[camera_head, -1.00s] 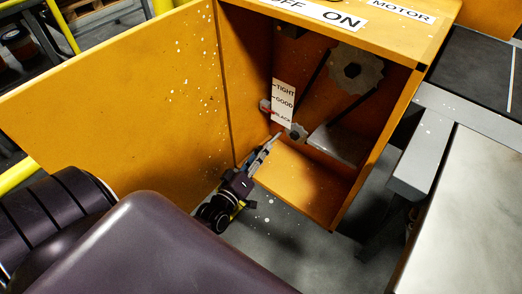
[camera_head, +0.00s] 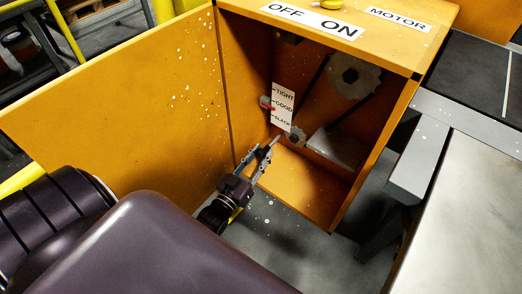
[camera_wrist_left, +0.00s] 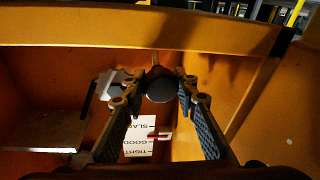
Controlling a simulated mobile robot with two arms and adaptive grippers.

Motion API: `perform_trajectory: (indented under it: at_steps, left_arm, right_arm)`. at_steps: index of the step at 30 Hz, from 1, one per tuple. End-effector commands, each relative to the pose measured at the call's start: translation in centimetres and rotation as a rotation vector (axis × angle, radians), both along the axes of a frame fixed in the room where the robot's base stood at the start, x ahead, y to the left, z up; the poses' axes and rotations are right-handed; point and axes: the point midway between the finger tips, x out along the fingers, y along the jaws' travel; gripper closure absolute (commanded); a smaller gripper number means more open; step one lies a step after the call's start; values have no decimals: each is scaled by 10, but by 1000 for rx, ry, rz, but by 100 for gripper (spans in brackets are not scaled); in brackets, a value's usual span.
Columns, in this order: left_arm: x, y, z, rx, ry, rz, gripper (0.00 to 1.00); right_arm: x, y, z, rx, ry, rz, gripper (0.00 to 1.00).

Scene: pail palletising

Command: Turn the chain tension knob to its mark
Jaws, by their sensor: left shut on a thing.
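The dark round knob (camera_wrist_left: 161,90) sits between the fingertips of my left gripper (camera_wrist_left: 160,92), which is shut on it. In the head view my left gripper (camera_head: 262,157) is at the open front of the orange cabinet, below the label; the knob is hard to make out there. The white label (camera_head: 283,107) reads TIGHT, GOOD and SLACK from top to bottom. The red pointer (camera_head: 267,103) is at its left edge, about level with the GOOD mark. The pointer (camera_wrist_left: 160,136) also shows near GOOD in the wrist view. My right gripper is not in view.
The orange cabinet (camera_head: 318,200) holds a large sprocket (camera_head: 354,76) and a small one (camera_head: 295,136), with a dark chain. Its open door (camera_head: 120,110) spreads to the left. OFF, ON and MOTOR labels are on top. A conveyor (camera_head: 465,200) stands at the right.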

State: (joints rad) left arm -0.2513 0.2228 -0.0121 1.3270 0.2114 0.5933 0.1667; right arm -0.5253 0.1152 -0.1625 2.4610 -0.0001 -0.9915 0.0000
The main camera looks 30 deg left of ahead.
Motion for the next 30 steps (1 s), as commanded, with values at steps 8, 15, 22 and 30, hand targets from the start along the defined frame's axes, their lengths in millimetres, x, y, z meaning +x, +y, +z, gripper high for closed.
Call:
perform_trajectory:
  at_steps: [8,15,22,30]
  left_arm:
    - [0,0,-1,256,-19,1,97]
    - [0,1,-1,446,-33,1,97]
    - [0,1,-2,569,-42,0,97]
    - [0,1,-1,635,-48,1,97]
  right_arm:
    - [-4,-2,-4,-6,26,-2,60]
    - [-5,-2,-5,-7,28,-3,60]
    - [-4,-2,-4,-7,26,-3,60]
    - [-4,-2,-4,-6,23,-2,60]
